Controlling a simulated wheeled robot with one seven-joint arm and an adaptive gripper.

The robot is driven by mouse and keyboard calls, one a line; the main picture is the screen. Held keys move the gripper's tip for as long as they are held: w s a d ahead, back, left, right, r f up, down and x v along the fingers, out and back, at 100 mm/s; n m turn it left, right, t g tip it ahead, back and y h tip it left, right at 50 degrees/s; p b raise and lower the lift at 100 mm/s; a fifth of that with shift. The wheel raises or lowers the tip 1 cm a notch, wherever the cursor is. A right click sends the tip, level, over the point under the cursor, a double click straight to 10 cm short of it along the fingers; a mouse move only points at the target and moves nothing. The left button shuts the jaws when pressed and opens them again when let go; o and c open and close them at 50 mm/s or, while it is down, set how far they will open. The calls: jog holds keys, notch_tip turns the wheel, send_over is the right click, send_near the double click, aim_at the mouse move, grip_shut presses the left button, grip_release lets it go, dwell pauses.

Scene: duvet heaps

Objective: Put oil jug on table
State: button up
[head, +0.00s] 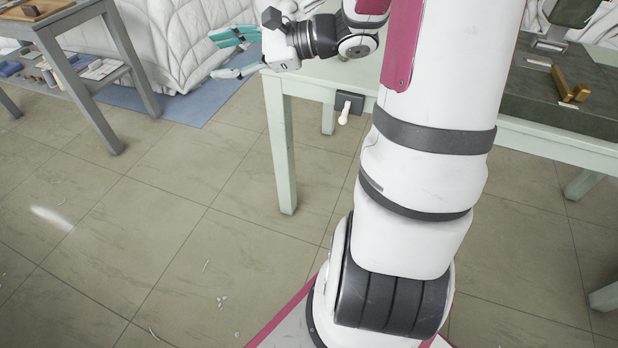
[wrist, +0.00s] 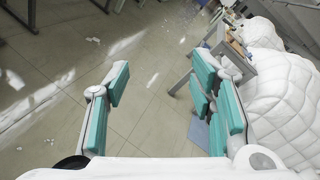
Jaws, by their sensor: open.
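No oil jug can be made out in either view. A pale green table (head: 283,150) stands behind my arm in the head view, and my arm hides much of its top. My gripper (head: 214,55) is at the table's left end, pointing left, its teal fingers spread apart. In the wrist view my gripper (wrist: 160,82) is open, with only tiled floor seen between the fingers and nothing held.
A wooden-topped grey bench (head: 75,75) with small items on its lower shelf stands at upper left. White quilted heaps (head: 160,40) lie behind, beside a blue mat (head: 185,105). A brass-coloured piece (head: 570,88) lies on a dark surface at right. Floor at left is mostly clear.

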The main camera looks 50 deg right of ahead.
jog(key=s+a+n+g, duration=1.05)
jog(key=s+a, duration=0.35)
jog(key=a, duration=0.3)
jog(key=s+n+g+h, duration=0.2)
jog(key=s+n+h, duration=0.4)
jog(key=s, duration=0.5)
jog(key=s+d+n+t+h, duration=0.1)
jog(key=s+d+n+h, duration=0.2)
jog(key=s+d+n, duration=0.2)
jog(key=shift+s+d+f+h, duration=0.25)
jog(key=shift+s+d+h, duration=0.05)
jog(key=shift+s, duration=0.45)
notch_tip(320, 180, up, 20)
jog(key=t+p, duration=0.3)
jog(key=p, duration=1.5)
jog(key=shift+a, duration=0.2)
